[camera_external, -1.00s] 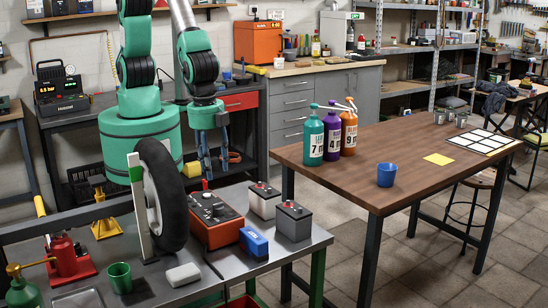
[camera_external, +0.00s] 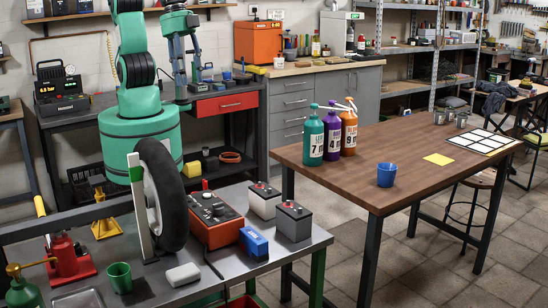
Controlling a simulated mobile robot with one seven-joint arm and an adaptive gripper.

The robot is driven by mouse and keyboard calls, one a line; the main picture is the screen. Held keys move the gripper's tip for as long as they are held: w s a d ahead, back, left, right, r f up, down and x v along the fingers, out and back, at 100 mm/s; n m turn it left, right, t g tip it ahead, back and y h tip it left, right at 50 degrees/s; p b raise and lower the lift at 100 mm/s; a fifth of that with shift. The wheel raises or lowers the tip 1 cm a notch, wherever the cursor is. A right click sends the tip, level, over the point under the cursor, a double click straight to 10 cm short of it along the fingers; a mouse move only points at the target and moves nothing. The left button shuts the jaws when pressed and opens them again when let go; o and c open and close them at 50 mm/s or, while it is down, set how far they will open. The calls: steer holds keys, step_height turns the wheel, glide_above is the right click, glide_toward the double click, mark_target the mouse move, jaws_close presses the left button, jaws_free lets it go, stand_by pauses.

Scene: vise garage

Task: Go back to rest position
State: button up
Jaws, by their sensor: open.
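My gripper (camera_external: 188,72) hangs at the upper left, pointing down from a green wrist, in front of the back workbench as seen here. Its two fingers show as thin grey-blue strips with a gap between them. It is open, and I see nothing held in it. It appears apart from the things on the front bench, behind the wheel in the picture. My green arm rises beside it and runs out of the top of the frame.
A wheel (camera_external: 172,200) stands upright on the front metal bench, beside an orange-red device (camera_external: 212,218) and two batteries (camera_external: 293,222). A wooden table (camera_external: 400,150) at right holds three spray bottles (camera_external: 349,132) and a blue cup (camera_external: 386,174). The back workbench has a red drawer (camera_external: 227,104).

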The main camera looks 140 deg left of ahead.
steer(key=s+r+t, duration=0.1)
steer(key=s+r, duration=0.2)
steer(key=s, duration=0.3)
steer(key=s+r+t, duration=0.1)
steer(key=s+r, duration=0.2)
steer(key=s, duration=0.4)
steer(key=s+r+n, duration=0.1)
steer(key=s+r, duration=0.2)
steer(key=s, duration=0.3)
steer(key=shift+s+d+t, duration=0.15)
steer(key=shift+d+t, duration=0.25)
steer(key=shift+d, duration=0.05)
steer(key=shift+o, duration=0.5)
